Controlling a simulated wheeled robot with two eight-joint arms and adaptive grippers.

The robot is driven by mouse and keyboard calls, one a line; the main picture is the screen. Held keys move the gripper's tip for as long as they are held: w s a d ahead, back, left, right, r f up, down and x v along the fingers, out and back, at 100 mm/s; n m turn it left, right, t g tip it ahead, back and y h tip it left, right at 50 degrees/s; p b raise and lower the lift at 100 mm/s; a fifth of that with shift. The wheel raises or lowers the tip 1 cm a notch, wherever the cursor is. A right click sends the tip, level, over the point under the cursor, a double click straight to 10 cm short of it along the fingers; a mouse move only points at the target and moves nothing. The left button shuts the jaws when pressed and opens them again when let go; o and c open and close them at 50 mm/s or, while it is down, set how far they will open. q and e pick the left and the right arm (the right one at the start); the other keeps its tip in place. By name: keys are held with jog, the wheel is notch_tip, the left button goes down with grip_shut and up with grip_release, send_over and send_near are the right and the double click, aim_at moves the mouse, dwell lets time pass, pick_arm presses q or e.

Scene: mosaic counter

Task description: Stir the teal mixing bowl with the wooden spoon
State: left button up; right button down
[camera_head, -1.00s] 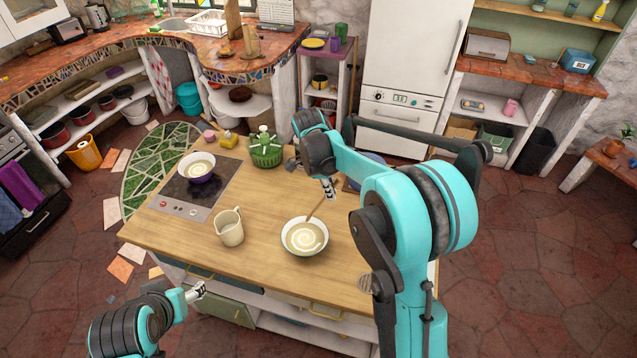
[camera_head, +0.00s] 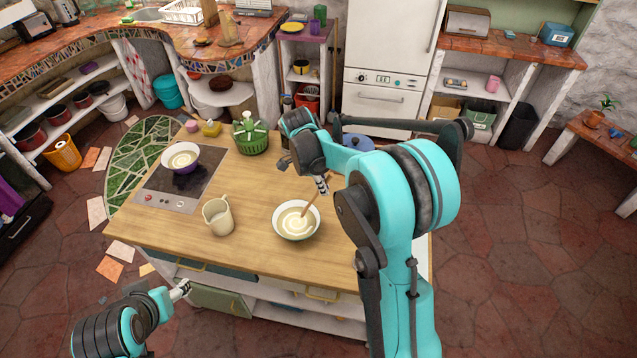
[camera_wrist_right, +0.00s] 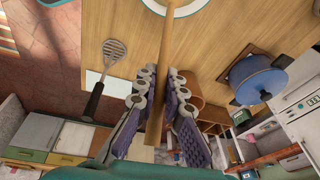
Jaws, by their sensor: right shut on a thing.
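The mixing bowl (camera_head: 284,236) stands on the wooden island top, right of the cream jug. It holds a pale mixture with a swirl on top. My right gripper (camera_head: 322,185) is above and behind the bowl, shut on the wooden spoon (camera_head: 310,202). The spoon slants down into the bowl, its lower end hidden in the mixture. In the right wrist view the spoon (camera_wrist_right: 168,45) runs between the fingers, and part of the bowl rim shows at the top edge. My left gripper (camera_head: 181,289) is by the island's front, away from the bowl; its jaws are too small to read.
The cream jug (camera_head: 218,217) stands left of the bowl. A hob (camera_head: 165,202) carries a dark pan (camera_head: 194,167). A green basket-like container (camera_head: 250,137) stands at the back. A slotted turner (camera_wrist_right: 114,52) and blue pot (camera_wrist_right: 262,82) flank the spoon in the wrist view.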

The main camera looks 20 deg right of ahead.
aim_at(314, 200)
jog(key=shift+w+a+f+b, duration=0.25)
jog(key=shift+a+f+b, duration=0.15)
jog(key=shift+f+b, duration=0.65)
jog(key=shift+w+a+f+b, duration=0.35)
jog(key=shift+f+b, duration=0.45)
jog(key=shift+f, duration=0.55)
jog(key=shift+w+a+f+b, duration=0.2)
jog(key=shift+a+f+b, duration=0.25)
jog(key=shift+f+b, duration=0.6)
jog(key=shift+f, duration=0.1)
